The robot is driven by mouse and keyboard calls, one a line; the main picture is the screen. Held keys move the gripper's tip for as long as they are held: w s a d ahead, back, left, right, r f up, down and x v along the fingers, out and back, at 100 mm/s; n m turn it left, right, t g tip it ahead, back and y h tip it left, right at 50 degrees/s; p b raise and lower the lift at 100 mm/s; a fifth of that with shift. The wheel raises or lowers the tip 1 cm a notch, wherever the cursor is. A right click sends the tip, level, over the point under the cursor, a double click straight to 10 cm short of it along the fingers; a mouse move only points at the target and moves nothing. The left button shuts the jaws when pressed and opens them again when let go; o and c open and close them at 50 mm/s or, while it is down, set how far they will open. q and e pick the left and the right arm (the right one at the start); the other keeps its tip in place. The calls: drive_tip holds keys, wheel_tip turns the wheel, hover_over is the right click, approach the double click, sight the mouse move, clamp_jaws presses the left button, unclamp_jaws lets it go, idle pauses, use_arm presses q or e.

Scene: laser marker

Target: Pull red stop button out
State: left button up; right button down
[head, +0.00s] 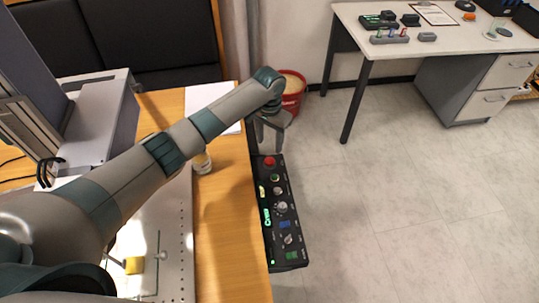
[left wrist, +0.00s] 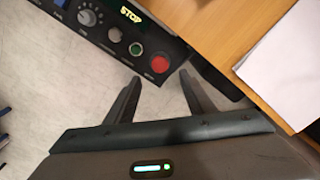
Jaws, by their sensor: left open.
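The red stop button (head: 270,161) is at the far end of a black control box (head: 288,247) along the right edge of the wooden table. In the left wrist view the red button (left wrist: 160,64) sits on the box's panel, beside a green button (left wrist: 136,49) and a lit STOP display (left wrist: 131,14). My left gripper (head: 272,146) is over the far end of the box, just beyond the button. In the left wrist view its fingers (left wrist: 160,82) are apart and empty, with the button just past the gap between the tips. My right gripper is not in view.
White paper (head: 212,104) lies on the wooden table (head: 225,220). A small jar (head: 202,162) stands left of the box. A grey machine (head: 100,115) stands at the left. A red bin (head: 292,95) is on the floor beyond the gripper. The floor right of the box is clear.

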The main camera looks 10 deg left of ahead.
sight(270, 160)
use_arm(q)
wheel_tip(270, 160, down, 9)
drive_tip(key=shift+r, duration=0.1)
idle(0.3)
clamp_jaws()
drive_tip(key=shift+r+p, duration=0.6)
drive_tip(key=shift+p, duration=0.5)
drive_tip(key=shift+w+f, duration=0.1)
unclamp_jaws()
